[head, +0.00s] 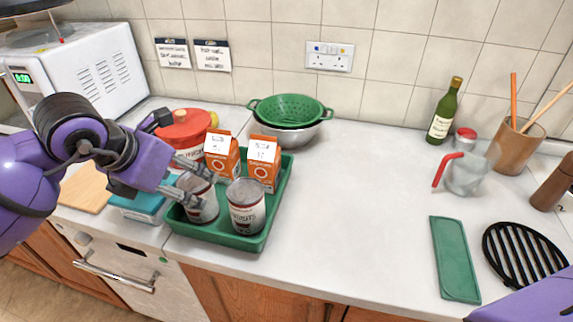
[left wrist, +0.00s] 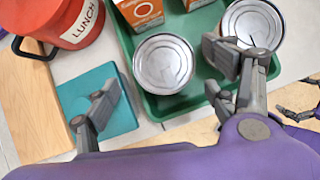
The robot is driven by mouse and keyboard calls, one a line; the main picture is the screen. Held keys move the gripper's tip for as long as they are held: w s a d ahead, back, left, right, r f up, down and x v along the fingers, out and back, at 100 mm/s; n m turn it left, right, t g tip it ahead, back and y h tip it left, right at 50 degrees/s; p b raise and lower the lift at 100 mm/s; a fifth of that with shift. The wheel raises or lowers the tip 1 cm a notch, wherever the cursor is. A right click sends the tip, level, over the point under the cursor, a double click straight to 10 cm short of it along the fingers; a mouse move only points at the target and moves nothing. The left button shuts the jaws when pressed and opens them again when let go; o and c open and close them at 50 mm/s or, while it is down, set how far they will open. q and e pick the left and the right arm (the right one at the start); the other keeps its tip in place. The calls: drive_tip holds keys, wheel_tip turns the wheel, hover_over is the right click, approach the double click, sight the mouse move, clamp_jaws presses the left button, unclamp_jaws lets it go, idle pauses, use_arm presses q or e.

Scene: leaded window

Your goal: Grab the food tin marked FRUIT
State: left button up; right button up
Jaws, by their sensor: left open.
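Two food tins stand upright in the green tray (head: 258,240). The left tin (head: 205,214) is partly covered by my left gripper. The right tin (head: 246,207) has a pale label whose dark word I cannot read for sure; the left tin's word is also unclear. My left gripper (head: 196,183) is open, with its fingers at the left tin's top. In the left wrist view, the left tin's lid (left wrist: 163,63) shows between the two fingers, and the right finger overlaps the right tin's lid (left wrist: 252,22). My right gripper is out of view.
Two orange cartons (head: 262,165) stand behind the tins in the tray. A red LUNCH pot (head: 184,130) and a teal box (head: 140,208) are to the left. A green colander (head: 290,109) sits in a bowl behind. The counter's middle (head: 370,200) is clear.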

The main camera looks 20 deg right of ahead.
use_arm(q)
drive_tip(key=x, duration=0.5)
drive_tip(key=shift+s+d, duration=0.15)
drive_tip(key=shift+s, duration=0.2)
drive_tip(key=c, duration=1.6)
drive_tip(key=shift+c, duration=0.3)
drive_tip(key=shift+r, duration=0.15)
